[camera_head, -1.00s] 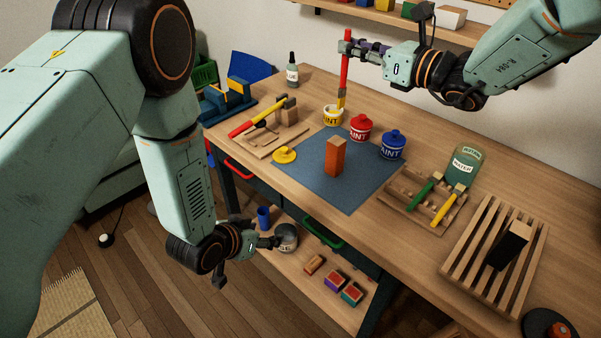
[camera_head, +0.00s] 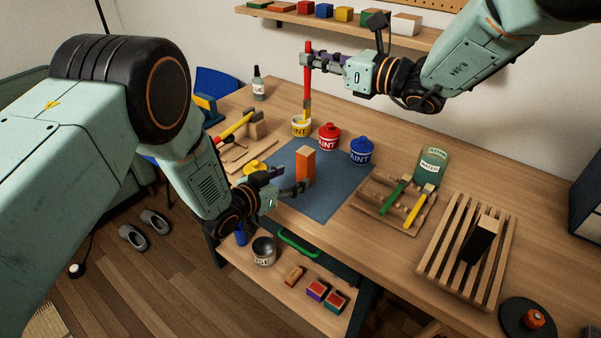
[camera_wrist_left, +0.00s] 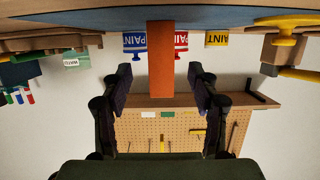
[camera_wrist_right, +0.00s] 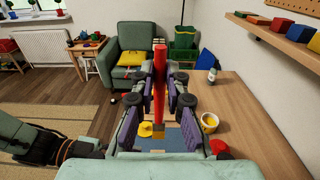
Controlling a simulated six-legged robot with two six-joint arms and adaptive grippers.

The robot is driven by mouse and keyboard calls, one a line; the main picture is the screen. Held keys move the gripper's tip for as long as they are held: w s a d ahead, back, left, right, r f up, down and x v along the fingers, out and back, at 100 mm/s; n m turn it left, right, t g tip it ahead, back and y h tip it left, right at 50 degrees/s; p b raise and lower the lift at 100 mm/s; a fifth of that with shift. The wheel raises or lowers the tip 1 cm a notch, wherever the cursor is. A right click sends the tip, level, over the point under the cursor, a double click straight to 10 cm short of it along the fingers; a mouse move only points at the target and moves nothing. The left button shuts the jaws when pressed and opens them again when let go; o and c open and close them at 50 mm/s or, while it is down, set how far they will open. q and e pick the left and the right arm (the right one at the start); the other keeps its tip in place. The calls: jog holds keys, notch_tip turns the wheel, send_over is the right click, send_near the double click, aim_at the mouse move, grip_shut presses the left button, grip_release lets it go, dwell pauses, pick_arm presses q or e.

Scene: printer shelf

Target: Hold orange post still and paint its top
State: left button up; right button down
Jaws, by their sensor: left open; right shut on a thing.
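The orange post (camera_head: 305,167) stands upright on the blue mat (camera_head: 337,192), its top bare pale wood. My left gripper (camera_head: 298,186) is open beside it, low down; in the left wrist view, which is upside down, the post (camera_wrist_left: 160,60) appears between the spread fingers, with gaps on both sides. My right gripper (camera_head: 307,61) is shut on the red handle of an upright paintbrush (camera_head: 308,85).
Closed red (camera_head: 329,137) and blue (camera_head: 361,151) paint pots stand behind the post. The yellow lid (camera_head: 254,167) lies left of it, partly hidden by my left arm. A water jar (camera_head: 432,166), a tool tray (camera_head: 377,216) and a slatted rack (camera_head: 490,240) stand to the right.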

aim_at(301, 172)
pick_arm(q)
jog(key=x, duration=0.5)
jog(key=shift+a+f, duration=0.1)
jog(key=shift+a, duration=0.05)
jog(key=shift+w+d, duration=0.3)
jog(key=shift+d, duration=0.05)
jog(key=shift+a, duration=0.1)
jog(key=shift+f, duration=0.1)
jog(key=shift+c, duration=1)
grip_shut()
